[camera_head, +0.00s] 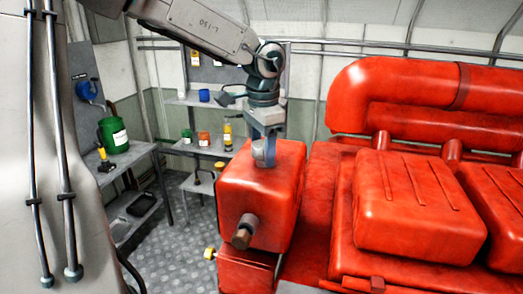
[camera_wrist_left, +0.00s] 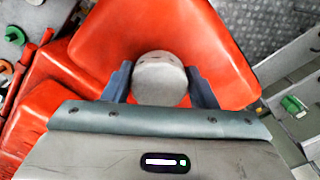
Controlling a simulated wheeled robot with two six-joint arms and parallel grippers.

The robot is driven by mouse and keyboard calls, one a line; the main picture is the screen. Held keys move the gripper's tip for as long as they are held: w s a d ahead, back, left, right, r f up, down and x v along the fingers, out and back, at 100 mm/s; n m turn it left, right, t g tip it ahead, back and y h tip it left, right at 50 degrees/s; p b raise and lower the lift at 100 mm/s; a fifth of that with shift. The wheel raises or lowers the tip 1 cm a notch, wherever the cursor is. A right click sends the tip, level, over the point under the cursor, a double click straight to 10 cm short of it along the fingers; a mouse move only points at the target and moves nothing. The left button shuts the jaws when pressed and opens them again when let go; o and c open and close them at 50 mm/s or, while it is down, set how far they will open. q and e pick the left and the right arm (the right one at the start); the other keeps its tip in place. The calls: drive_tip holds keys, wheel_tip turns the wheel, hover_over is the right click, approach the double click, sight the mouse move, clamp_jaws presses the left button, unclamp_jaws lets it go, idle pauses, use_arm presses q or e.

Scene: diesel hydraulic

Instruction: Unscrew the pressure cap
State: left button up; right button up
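The pressure cap (camera_wrist_left: 160,80) is a round, pale grey cap on top of the red box-shaped tank (camera_head: 262,195). In the left wrist view it sits between the two blue-grey fingers of my left gripper (camera_wrist_left: 160,84). My right gripper is not in view.
Large red engine covers (camera_head: 415,205) and thick red pipes (camera_head: 420,90) stand right of the tank. A brown-ended fitting (camera_head: 243,235) sticks out of its front. Left and behind are benches with a green can (camera_head: 113,135) and small containers. Chequered floor (camera_head: 180,245) lies between.

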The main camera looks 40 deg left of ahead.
use_arm(q)
drive_tip(key=shift+o, duration=1)
drive_tip(key=shift+w, duration=0.1)
drive_tip(key=shift+w+d, duration=0.1)
drive_tip(key=shift+w, duration=0.05)
drive_tip(key=shift+f, duration=0.1)
drive_tip(key=shift+s+m, duration=0.2)
drive_tip(key=shift+m, duration=0.6)
drive_tip(key=m, duration=1.6)
drive_tip(key=shift+m, duration=0.4)
drive_tip(key=m, duration=0.6)
drive_tip(key=shift+m, duration=0.4)
